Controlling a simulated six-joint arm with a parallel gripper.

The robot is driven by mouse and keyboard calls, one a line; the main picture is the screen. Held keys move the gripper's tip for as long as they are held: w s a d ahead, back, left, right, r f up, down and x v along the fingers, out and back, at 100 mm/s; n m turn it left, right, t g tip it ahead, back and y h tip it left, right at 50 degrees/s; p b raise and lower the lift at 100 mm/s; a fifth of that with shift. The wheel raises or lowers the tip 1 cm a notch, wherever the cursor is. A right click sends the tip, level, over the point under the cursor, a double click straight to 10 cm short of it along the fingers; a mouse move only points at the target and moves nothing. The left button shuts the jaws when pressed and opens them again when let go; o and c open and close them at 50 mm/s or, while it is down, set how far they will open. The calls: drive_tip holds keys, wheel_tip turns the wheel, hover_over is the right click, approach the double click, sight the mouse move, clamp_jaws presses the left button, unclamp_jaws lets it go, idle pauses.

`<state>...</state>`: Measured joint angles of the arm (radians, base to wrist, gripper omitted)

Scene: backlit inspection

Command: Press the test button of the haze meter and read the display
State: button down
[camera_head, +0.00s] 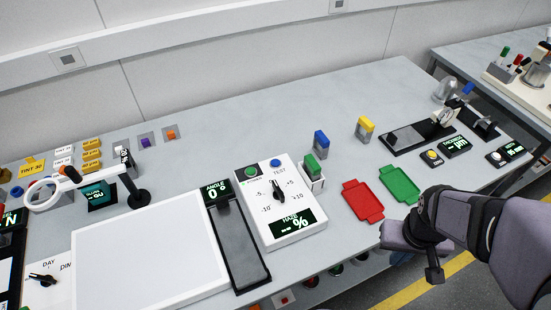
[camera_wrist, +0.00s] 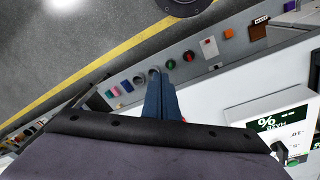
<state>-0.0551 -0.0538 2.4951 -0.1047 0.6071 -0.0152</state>
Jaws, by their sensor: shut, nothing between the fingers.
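The haze meter (camera_head: 297,212) is a white box near the middle of the bench, with a round green button (camera_head: 251,172), a blue button (camera_head: 275,163) marked TEST and a black dial knob (camera_head: 278,188). Its dark display (camera_head: 291,223) reads HAZE and a % sign; I make out no clear number. In the wrist view part of the haze meter (camera_wrist: 243,112) shows at the right edge, and the TEST button is not seen there. My gripper (camera_head: 435,276) is shut and empty, pointing down by the bench's front edge, right of the meter and apart from it.
A red tray (camera_head: 362,201) and a green tray (camera_head: 400,184) lie between the meter and my gripper. A holder with a green block (camera_head: 312,168) stands close right of the meter. A dark slide track (camera_head: 240,245) and white light panel (camera_head: 150,250) lie to its left.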

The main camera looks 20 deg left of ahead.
drive_tip(key=w+a+r+n+t+p, duration=0.1)
drive_tip(key=w+a+r+n+p, duration=0.1)
drive_tip(key=w, duration=0.3)
drive_tip(key=w+a+r+n+t+p, duration=0.2)
drive_tip(key=w, duration=0.3)
wheel_tip(320, 180, up, 7)
drive_tip(key=n+y+p, duration=0.8)
drive_tip(key=n+p, duration=0.2)
drive_tip(key=n, duration=0.5)
hover_over(278, 165)
drive_tip(key=shift+f+t, duration=0.2)
drive_tip(key=shift+t, duration=0.2)
drive_tip(key=shift+f, duration=0.1)
wheel_tip(278, 165, down, 9)
drive_tip(key=b, duration=0.8)
drive_tip(key=shift+r, duration=0.2)
drive_tip(key=shift+f+b, duration=0.2)
drive_tip(key=shift+b, duration=0.15)
drive_tip(key=shift+f, duration=0.25)
